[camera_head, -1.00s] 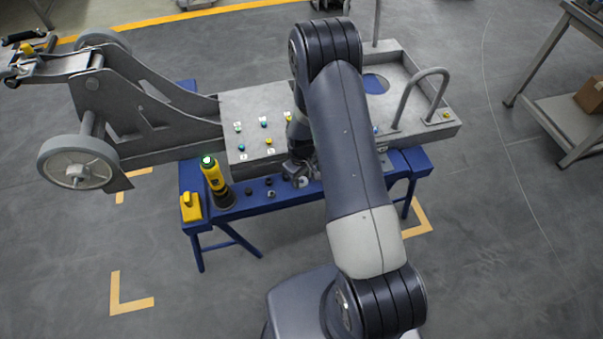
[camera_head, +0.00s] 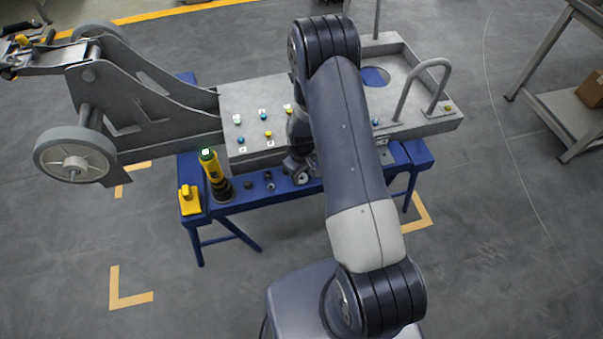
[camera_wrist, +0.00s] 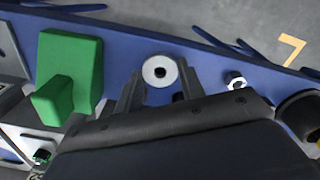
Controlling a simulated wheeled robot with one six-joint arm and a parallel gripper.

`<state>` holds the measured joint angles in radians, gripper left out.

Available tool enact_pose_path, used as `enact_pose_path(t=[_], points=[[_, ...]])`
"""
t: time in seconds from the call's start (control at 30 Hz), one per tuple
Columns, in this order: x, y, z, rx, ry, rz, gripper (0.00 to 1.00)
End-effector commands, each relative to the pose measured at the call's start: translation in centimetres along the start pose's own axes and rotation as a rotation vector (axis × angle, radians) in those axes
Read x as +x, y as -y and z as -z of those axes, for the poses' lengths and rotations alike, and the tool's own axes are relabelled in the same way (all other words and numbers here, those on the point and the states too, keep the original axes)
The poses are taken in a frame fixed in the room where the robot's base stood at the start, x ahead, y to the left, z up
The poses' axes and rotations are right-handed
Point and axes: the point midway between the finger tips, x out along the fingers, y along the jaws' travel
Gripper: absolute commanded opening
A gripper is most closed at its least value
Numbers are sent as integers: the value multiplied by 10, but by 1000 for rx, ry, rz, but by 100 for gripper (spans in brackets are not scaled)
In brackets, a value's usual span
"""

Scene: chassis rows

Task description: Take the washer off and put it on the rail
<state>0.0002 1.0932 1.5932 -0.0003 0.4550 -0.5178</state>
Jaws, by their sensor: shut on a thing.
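The washer (camera_wrist: 158,72), a pale grey disc with a dark centre hole, shows in the wrist view at the tips of my gripper (camera_wrist: 159,90). The gripper's two dark fingers are shut on it, one on each side. Behind it lies the flat blue rail (camera_wrist: 215,62); I cannot tell whether the washer touches it. In the head view the rail (camera_head: 240,202) runs along the near side of the grey chassis (camera_head: 245,105). My gripper (camera_head: 300,175) is over the rail there, partly hidden by my arm.
A green block (camera_wrist: 68,62) stands left of the washer in the wrist view, and a metal nut (camera_wrist: 237,81) lies right. A yellow and black power tool (camera_head: 214,174) and a yellow block (camera_head: 190,199) are at the rail's left end. Small dark parts sit between.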

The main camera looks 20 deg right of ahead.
Motion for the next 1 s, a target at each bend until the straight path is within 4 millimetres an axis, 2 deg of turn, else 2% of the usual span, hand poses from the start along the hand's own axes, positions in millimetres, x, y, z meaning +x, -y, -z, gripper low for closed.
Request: enact_pose_path(t=[0.33,0.37,0.67,1.0], points=[[7,0,0,0,0,0,21],[6,0,0,0,0,0,39],[6,0,0,0,0,0,63],[1,0,1,0,-2,-1,63]])
